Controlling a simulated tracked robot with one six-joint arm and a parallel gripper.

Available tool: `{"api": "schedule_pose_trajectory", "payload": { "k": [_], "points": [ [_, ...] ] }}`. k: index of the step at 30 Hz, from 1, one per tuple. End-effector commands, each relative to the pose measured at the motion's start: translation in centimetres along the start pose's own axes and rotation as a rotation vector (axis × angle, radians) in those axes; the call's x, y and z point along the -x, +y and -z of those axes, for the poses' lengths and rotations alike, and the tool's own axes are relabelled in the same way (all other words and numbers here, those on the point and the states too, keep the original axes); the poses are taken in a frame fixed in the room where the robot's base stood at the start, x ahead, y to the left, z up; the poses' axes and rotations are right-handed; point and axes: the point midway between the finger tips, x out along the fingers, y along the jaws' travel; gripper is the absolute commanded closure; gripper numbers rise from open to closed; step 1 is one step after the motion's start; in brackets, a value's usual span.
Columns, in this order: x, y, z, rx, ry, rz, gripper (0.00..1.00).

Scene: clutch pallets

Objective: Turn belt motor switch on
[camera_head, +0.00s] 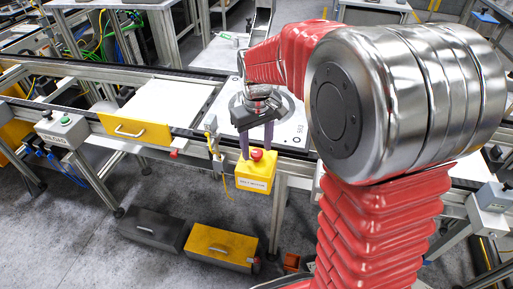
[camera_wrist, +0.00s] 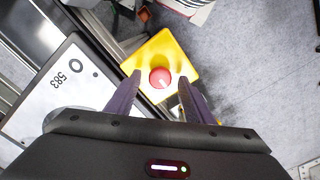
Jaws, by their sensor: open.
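The belt motor switch is a yellow box (camera_head: 256,174) with a red round knob (camera_head: 257,155) on top, mounted at the front edge of the conveyor. Its front label reads roughly "BELT MOTOR". In the wrist view the yellow box (camera_wrist: 182,62) lies ahead of my gripper, and the red knob (camera_wrist: 160,77) with a pale mark on it shows between the fingers. My gripper (camera_head: 257,146) points down at the switch; its two dark fingers also show in the wrist view (camera_wrist: 160,92). They are open, one on each side of the knob. Whether they touch it I cannot tell.
A white pallet plate marked 583 (camera_wrist: 50,85) lies on the conveyor beside the switch. A yellow drawer front (camera_head: 135,130) and a grey button box (camera_head: 62,128) are to the left. Dark and yellow boxes (camera_head: 221,247) stand on the floor below.

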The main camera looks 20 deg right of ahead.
Motion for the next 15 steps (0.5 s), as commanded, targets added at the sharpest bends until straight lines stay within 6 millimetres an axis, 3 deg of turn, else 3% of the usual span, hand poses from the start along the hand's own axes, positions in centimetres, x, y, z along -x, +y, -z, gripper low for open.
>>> {"api": "schedule_pose_trajectory", "payload": {
  "k": [12,15],
  "points": [
    [-0.84,0.01,-0.03,0.0,0.0,0.0,0.52],
    [-0.83,0.01,-0.03,0.0,0.0,0.0,0.59]
  ]
}}
